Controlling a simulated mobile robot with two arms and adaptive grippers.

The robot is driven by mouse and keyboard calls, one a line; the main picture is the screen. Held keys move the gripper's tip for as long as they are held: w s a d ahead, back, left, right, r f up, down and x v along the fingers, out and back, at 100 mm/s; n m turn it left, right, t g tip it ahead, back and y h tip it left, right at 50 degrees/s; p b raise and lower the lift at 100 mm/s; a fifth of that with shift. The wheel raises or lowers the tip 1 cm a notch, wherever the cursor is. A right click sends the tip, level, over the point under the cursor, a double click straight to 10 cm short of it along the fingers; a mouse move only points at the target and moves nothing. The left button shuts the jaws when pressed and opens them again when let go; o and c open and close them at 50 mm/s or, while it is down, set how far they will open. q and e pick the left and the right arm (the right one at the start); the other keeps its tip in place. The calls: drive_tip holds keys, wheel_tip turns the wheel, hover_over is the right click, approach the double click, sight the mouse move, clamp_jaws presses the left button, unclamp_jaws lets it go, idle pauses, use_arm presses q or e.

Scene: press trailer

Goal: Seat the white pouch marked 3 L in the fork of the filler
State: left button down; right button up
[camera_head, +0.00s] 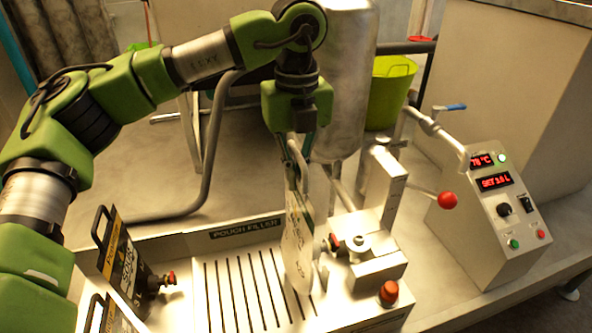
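The white pouch (298,250) hangs upright over the slotted drip grate, seen nearly edge-on. Its 3 L mark cannot be read from here. My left gripper (297,165) comes down from above and is shut on the pouch's top edge. The filler (375,265) is the steel block just right of the pouch. A dark spout with a red cap (334,242) lies between pouch and block; I cannot tell whether it sits in the fork, which is hard to make out. My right gripper is not in view.
Dark pouches with handles (122,260) stand at the left, one with a red-capped spout. The slotted grate (235,290) is bare left of the white pouch. A red knob (389,292), a red-balled lever (447,200) and a control box (495,210) are at the right.

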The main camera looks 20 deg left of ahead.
sight(296, 200)
use_arm(q)
drive_tip(key=shift+f+b, duration=0.4)
drive_tip(key=shift+f, duration=0.6)
drive_tip(key=shift+f+b, duration=1.95)
drive_tip(key=shift+f, duration=0.15)
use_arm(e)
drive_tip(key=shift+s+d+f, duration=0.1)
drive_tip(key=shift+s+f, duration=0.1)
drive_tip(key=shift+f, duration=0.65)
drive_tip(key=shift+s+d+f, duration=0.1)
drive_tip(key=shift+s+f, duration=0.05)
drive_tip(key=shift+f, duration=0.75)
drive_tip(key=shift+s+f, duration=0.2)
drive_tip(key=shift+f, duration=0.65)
use_arm(q)
drive_tip(key=shift+f+b, duration=0.5)
drive_tip(key=shift+f, duration=0.05)
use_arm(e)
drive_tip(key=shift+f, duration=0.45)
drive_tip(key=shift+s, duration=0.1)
use_arm(q)
drive_tip(key=c, duration=2.2)
unclamp_jaws()
drive_tip(key=shift+r, duration=0.15)
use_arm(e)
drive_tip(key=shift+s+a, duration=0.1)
